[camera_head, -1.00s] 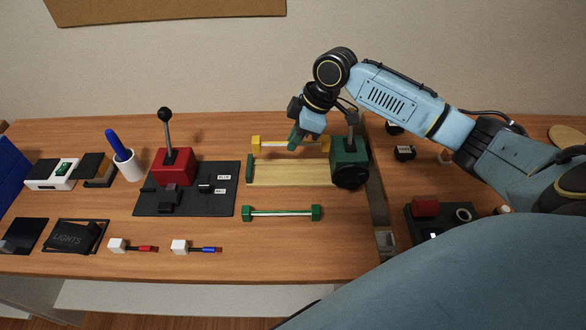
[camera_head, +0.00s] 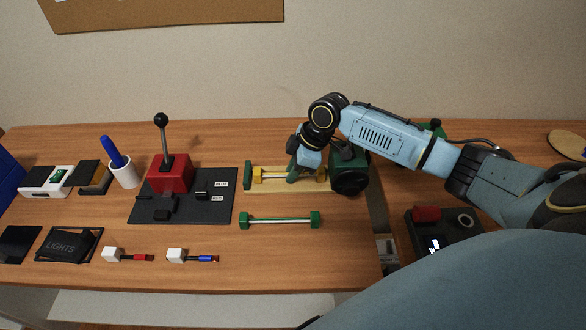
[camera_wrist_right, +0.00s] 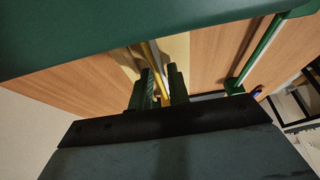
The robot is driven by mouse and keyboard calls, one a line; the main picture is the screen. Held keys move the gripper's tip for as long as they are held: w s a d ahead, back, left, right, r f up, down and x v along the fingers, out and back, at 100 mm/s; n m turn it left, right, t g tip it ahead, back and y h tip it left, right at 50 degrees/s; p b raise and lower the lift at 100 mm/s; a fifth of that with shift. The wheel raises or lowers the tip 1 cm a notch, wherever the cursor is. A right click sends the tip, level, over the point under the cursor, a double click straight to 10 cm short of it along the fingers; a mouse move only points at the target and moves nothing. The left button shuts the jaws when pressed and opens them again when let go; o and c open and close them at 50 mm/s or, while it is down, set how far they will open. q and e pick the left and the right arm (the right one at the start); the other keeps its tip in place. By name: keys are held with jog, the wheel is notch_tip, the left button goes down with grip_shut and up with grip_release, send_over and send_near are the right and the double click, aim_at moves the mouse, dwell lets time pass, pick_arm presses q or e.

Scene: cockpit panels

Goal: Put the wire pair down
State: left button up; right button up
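A rod with yellow end blocks (camera_head: 258,174), which I take to be the wire pair, is over a pale wooden board (camera_head: 285,189) that has a green end piece. I cannot tell whether it touches the board. My right gripper (camera_head: 292,177) is shut on the rod near its middle. In the right wrist view a yellow strip of it (camera_wrist_right: 157,72) shows between the fingers (camera_wrist_right: 161,88). A second rod with green end blocks (camera_head: 279,221) lies on the table in front of the board. My left gripper is not in view.
A dark green block with a black wheel (camera_head: 349,179) stands at the board's right end. A red lever box (camera_head: 170,174) on a black panel is to the left. Small red and blue connectors (camera_head: 207,258) lie near the front edge. Table around the green-ended rod is clear.

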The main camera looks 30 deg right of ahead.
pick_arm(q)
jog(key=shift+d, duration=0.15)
